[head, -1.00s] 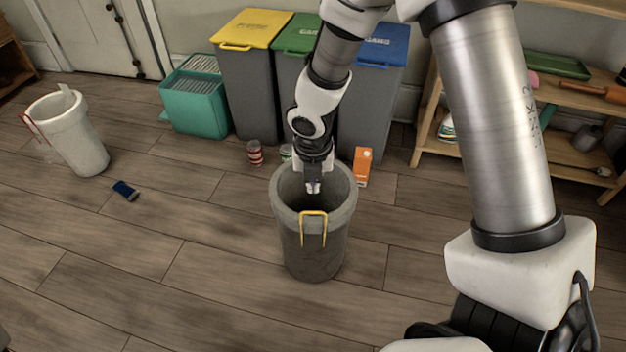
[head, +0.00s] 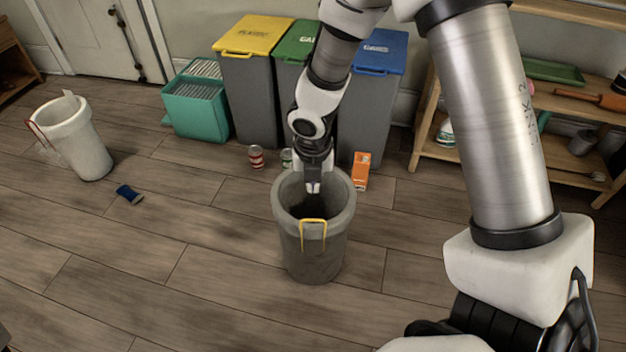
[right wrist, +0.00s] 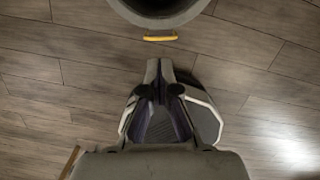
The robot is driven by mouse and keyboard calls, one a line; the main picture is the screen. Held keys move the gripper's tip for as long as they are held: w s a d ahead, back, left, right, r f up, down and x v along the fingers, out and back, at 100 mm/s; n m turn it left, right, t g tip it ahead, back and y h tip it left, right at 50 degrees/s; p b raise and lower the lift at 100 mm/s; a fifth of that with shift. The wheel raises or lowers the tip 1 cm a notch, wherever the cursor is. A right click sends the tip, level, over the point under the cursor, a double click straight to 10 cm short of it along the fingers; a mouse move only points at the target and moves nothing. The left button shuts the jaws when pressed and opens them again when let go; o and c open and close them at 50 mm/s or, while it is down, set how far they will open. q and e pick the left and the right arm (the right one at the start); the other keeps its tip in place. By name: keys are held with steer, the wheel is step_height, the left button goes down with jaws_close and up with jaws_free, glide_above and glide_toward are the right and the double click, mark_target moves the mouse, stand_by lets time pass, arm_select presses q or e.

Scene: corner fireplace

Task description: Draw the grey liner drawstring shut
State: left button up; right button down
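The grey bin (head: 314,252) stands upright on the floor at the middle of the head view. A yellow drawstring loop (head: 313,222) hangs over its near rim. In the right wrist view the loop (right wrist: 160,38) lies just beyond my fingertips, beside the bin's rim (right wrist: 190,12). My right gripper (head: 313,187) points down and overlaps the bin's opening in the head view. In the right wrist view my right gripper (right wrist: 161,64) has its fingertips close together, with nothing seen between them, apart from the loop. My left gripper is out of view.
A white bin (head: 72,140) with a red loop (head: 38,133) stands at left, near a small dark-blue item (head: 129,194). Lidded bins (head: 250,95), a teal crate (head: 195,108), cans (head: 256,158) and an orange carton (head: 361,172) stand behind. A wooden shelf (head: 520,155) is at right.

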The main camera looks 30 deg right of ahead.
steer(key=c, duration=1.9)
jaws_free()
steer(key=o, duration=0.5)
